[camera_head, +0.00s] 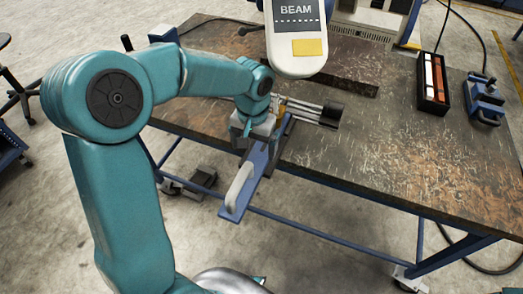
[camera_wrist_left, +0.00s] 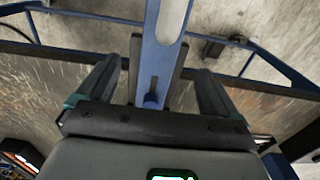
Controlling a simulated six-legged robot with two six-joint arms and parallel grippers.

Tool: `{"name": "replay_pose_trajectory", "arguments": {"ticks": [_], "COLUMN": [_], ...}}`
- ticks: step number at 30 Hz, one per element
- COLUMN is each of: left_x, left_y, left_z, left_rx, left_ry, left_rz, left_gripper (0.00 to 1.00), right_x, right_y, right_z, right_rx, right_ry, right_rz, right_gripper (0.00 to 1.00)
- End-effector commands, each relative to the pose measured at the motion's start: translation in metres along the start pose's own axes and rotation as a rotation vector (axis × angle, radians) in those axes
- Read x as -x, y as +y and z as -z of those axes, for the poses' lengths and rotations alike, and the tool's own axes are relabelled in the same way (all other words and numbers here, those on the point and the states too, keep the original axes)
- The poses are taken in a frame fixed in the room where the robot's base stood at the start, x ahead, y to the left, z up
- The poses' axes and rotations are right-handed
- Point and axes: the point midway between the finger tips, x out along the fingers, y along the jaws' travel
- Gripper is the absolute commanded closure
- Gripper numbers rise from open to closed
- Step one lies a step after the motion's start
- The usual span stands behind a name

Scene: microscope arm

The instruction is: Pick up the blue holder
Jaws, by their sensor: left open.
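A long blue holder (camera_head: 258,166) with a pale grey rounded inset (camera_head: 240,185) lies at the table's near edge and sticks out past it over the floor. My left gripper (camera_head: 258,133) is at its table-side end, and its fingers are mostly hidden in the head view. In the left wrist view the gripper (camera_wrist_left: 156,72) is open, with one dark finger on each side of the blue holder (camera_wrist_left: 153,72). A gap shows between the holder and each finger. The holder's end has a round blue knob. My right gripper is not in view.
Metal rods with a black end (camera_head: 330,115) extend right beside the gripper. A white device marked BEAM (camera_head: 297,45) hangs over the back. A black box with orange and white items (camera_head: 433,85) and a blue tool (camera_head: 485,98) stand right. The worn table (camera_head: 400,160) is clear at front right.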

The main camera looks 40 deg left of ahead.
Motion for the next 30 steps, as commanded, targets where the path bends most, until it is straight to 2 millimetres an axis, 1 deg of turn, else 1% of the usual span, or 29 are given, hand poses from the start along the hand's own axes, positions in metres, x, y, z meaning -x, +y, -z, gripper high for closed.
{"name": "replay_pose_trajectory", "arguments": {"ticks": [3,8,11,15,18,21,27,28,29,30], "left_x": [-0.001,-0.015,-0.027,-0.054,-0.068,-0.074,-0.075,-0.075,-0.075,-0.075], "left_y": [0.0,0.0,0.0,0.0,0.0,0.0,0.001,0.001,0.001,0.001], "left_z": [-0.003,-0.006,-0.008,-0.009,-0.009,-0.008,-0.006,-0.006,-0.006,-0.005], "left_rx": [-0.001,-0.001,-0.001,-0.002,-0.001,-0.001,-0.001,-0.001,-0.001,-0.001], "left_ry": [-0.001,-0.002,-0.003,-0.005,-0.004,-0.001,0.0,0.0,0.0,0.0], "left_rz": [0.0,0.001,0.0,0.0,0.0,-0.001,-0.001,-0.001,-0.001,-0.001], "left_gripper": [0.06,0.06,0.06,0.06,0.06,0.06,0.06,0.1,0.19,0.32], "right_x": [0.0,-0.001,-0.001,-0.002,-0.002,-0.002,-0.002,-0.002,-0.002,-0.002], "right_y": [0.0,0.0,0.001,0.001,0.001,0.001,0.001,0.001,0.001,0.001], "right_z": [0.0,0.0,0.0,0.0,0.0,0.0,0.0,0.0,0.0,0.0], "right_rx": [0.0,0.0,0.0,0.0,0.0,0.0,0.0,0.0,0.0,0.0], "right_ry": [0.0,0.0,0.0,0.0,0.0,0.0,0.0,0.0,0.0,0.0], "right_rz": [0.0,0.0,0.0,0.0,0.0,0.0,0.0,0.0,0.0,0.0], "right_gripper": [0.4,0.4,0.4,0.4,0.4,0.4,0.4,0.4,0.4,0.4]}}
